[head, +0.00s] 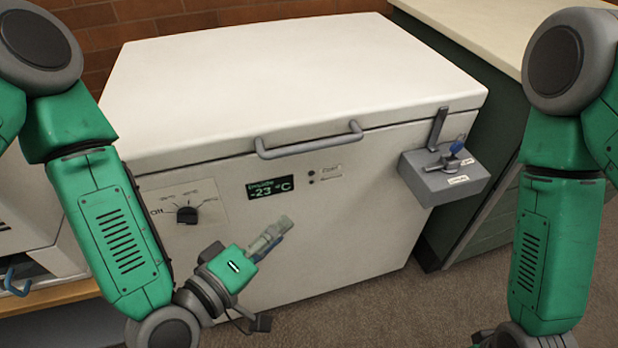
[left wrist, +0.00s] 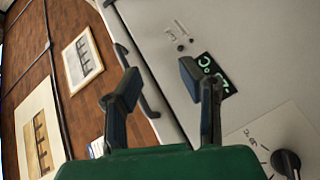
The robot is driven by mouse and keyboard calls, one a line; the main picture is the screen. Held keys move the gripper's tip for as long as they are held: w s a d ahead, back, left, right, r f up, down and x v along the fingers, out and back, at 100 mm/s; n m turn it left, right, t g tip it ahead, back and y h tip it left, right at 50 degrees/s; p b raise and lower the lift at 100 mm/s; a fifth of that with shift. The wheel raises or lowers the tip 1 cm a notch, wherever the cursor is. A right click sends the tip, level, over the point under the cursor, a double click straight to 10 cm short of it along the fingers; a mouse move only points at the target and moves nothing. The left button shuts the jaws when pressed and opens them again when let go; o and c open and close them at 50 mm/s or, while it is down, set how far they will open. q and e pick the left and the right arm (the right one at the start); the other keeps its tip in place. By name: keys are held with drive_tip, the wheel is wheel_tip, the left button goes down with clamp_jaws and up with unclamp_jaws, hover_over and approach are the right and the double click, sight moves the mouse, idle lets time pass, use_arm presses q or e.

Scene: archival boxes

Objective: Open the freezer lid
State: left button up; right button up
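The white chest freezer (head: 300,215) stands in front of me with its lid (head: 290,75) down. A grey bar handle (head: 308,143) runs along the lid's front edge; it also shows in the left wrist view (left wrist: 136,82), beyond the fingers. My left gripper (head: 275,233) is below the handle, in front of the freezer face, apart from the handle. In the left wrist view its fingers (left wrist: 156,84) are spread and empty.
A dial (head: 187,214) and a display reading -23 °C (head: 270,188) are on the freezer front. A green cabinet with a pale counter (head: 490,35) stands close on the right. A brick wall (head: 120,22) is behind. Carpeted floor (head: 390,310) is clear in front.

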sight(313, 147)
use_arm(q)
drive_tip(key=shift+w+d+r+n+t+b, duration=0.65)
drive_tip(key=shift+w+d+r, duration=0.35)
drive_tip(key=shift+w, duration=1.3)
drive_tip(key=shift+w+d+r+n+t+b, duration=0.5)
drive_tip(key=shift+w+d+r+n+t, duration=0.55)
drive_tip(key=shift+w, duration=1.25)
drive_tip(key=shift+w+d+r+n+t+b, duration=0.55)
drive_tip(key=shift+w+r, duration=0.75)
drive_tip(key=shift+w, duration=1)
use_arm(e)
drive_tip(key=shift+w+a+f, duration=0.1)
drive_tip(key=shift+a+f, duration=0.05)
drive_tip(key=shift+f, duration=2.3)
use_arm(q)
drive_tip(key=shift+d, duration=0.15)
clamp_jaws()
